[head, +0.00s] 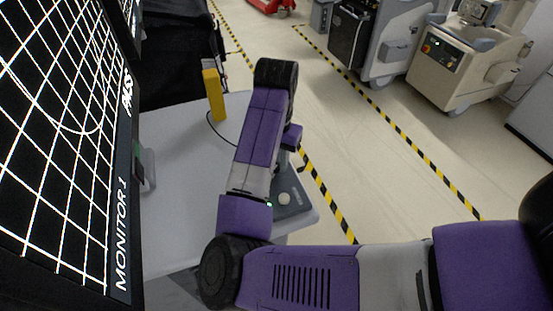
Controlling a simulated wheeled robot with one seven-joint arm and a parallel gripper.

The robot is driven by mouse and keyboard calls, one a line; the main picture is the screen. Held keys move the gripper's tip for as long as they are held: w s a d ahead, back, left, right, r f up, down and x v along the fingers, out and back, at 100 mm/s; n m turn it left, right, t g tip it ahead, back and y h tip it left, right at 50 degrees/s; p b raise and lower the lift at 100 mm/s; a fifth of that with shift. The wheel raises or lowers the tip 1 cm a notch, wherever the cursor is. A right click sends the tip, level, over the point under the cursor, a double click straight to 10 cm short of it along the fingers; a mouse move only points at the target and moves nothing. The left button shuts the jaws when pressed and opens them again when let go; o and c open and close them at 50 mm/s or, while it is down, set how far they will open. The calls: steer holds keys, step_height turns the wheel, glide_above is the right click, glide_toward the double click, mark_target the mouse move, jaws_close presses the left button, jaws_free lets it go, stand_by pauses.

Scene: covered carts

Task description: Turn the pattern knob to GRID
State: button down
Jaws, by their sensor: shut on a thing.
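A dark grey control box (292,197) sits on the near right part of the light table (180,190). A pale round knob or button (284,199) shows on its front part. I cannot read labels on the box, so I cannot tell which control is the pattern knob or where it points. Monitor 1 (60,130), at the left, shows white grid lines with a curve and the word PASS. My purple arm crosses in front of the box and hides its left and far parts. My gripper is hidden behind the arm.
A yellow upright object (213,95) with a black cable stands at the table's far edge. A black-covered cart (172,60) is behind it. Grey-white machines (465,55) stand at the back right. The floor with yellow-black tape (385,125) between is clear.

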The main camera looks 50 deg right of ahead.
steer(key=c, duration=1.1)
jaws_free()
steer(key=shift+c, duration=0.2)
steer(key=shift+r+p, duration=0.45)
steer(key=shift+r, duration=3.4)
